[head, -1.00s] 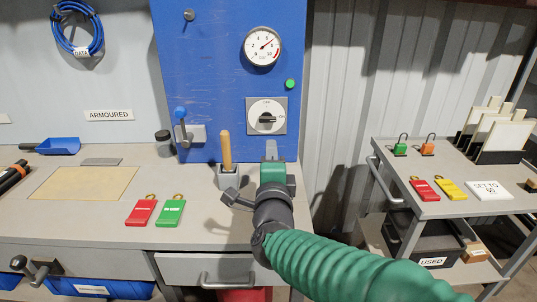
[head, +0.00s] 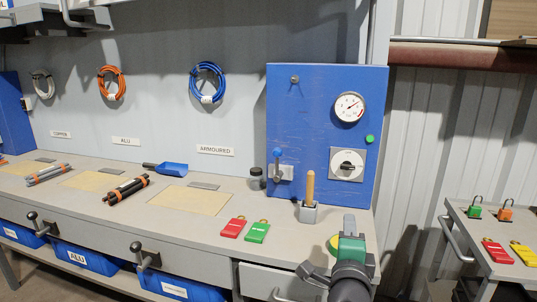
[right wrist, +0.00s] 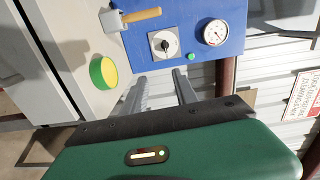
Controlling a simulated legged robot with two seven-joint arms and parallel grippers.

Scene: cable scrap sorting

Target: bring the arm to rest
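My right gripper (head: 349,222) is in the head view, over the front right of the bench, in front of the blue panel (head: 300,110). In the right wrist view its two grey fingers (right wrist: 160,82) stand apart, with nothing between them. A round yellow-and-green piece (head: 333,243) lies just left of the gripper; it also shows in the right wrist view (right wrist: 103,72). The holder with the wooden handle (head: 310,187) stands behind and left of the gripper, apart from it. My left gripper is in neither view.
Black rods (head: 126,190) and a blue scoop (head: 171,168) lie further left. A trolley (head: 500,262) with padlocks stands at the right, across a gap.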

